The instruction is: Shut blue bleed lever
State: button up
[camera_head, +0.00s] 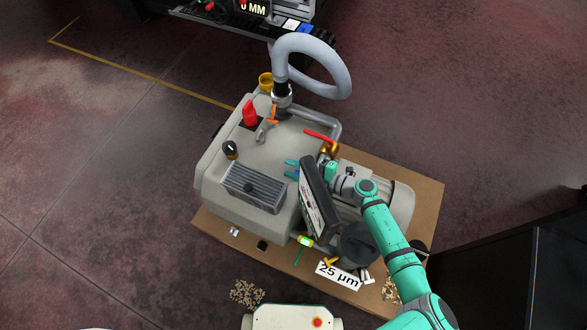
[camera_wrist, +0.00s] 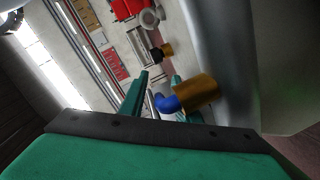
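The blue bleed lever (camera_wrist: 167,103) shows in the wrist view, attached to a brass fitting (camera_wrist: 197,93). My gripper (camera_wrist: 160,78) has its two teal fingers apart, and the lever lies in the picture between them, nearer the right finger. I cannot tell whether either finger touches it. In the head view my gripper (camera_head: 291,168) is beside the dark panel, over the right part of the grey pump housing (camera_head: 215,190). The lever is not clearly visible there.
A dark tilted display panel (camera_head: 318,200) stands close to my gripper. A red lever (camera_head: 319,135) on a brass valve (camera_head: 327,151) is just behind it. A red knob (camera_head: 250,113), an orange lever (camera_head: 274,113) and a grey hose (camera_head: 336,65) stand farther back.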

jog(key=shift+c, duration=0.5)
grip_shut()
jog(key=shift+s+a+n+g+y, duration=0.15)
jog(key=shift+s+n+g, duration=0.25)
jog(key=shift+n+g, duration=0.25)
jog(key=shift+s+d+n+g+y, duration=0.15)
jog(key=shift+s+n+g, duration=0.2)
jog(key=shift+n+g, duration=0.3)
jog(key=shift+s+n+g+y, duration=0.15)
jog(key=shift+s+n+g, duration=0.25)
jog(key=shift+g, duration=0.3)
jog(key=shift+s+n+g+y, duration=0.15)
jog(key=shift+s+n+g, duration=0.15)
jog(key=shift+n+g, duration=0.3)
jog(key=shift+g, duration=0.3)
jog(key=shift+o, duration=0.5)
grip_release()
